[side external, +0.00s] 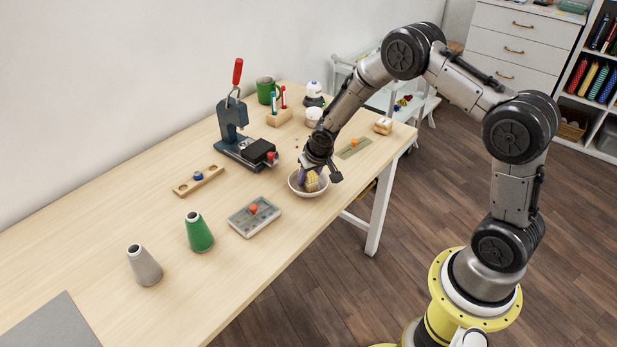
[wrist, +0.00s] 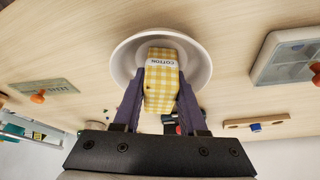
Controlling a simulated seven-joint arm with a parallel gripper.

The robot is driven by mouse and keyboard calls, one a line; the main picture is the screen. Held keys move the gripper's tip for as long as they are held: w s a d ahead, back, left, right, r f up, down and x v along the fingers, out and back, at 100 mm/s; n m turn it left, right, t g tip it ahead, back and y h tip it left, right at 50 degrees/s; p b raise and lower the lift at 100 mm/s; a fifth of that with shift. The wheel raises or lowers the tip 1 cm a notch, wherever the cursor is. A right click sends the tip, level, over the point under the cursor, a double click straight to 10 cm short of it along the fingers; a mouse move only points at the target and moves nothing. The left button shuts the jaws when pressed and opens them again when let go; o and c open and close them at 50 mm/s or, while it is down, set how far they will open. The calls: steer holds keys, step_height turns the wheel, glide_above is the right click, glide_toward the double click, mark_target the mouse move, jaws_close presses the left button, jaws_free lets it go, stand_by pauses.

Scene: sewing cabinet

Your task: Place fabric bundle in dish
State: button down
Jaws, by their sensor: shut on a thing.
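The fabric bundle (wrist: 160,84) is yellow and white checked with a white band reading COTTON. My gripper (wrist: 162,80) is shut on it, one purple finger on each side. The white round dish (wrist: 121,68) lies behind the bundle in the wrist view, and its rim shows around the bundle's far end. In the side external view the bundle (side external: 312,181) is at the dish (side external: 308,193), with my gripper (side external: 311,175) above it. The bundle appears to be within the rim; I cannot tell whether it touches the bottom.
A grey tray with an orange knob (side external: 254,216) lies left of the dish. A green flat piece with an orange knob (side external: 354,147) lies behind right. A press with a red handle (side external: 235,125) stands behind. Green (side external: 199,232) and grey (side external: 144,265) cones stand at the front left.

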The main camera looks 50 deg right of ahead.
steer(key=shift+f, duration=0.15)
steer(key=shift+c, duration=2.3)
jaws_free()
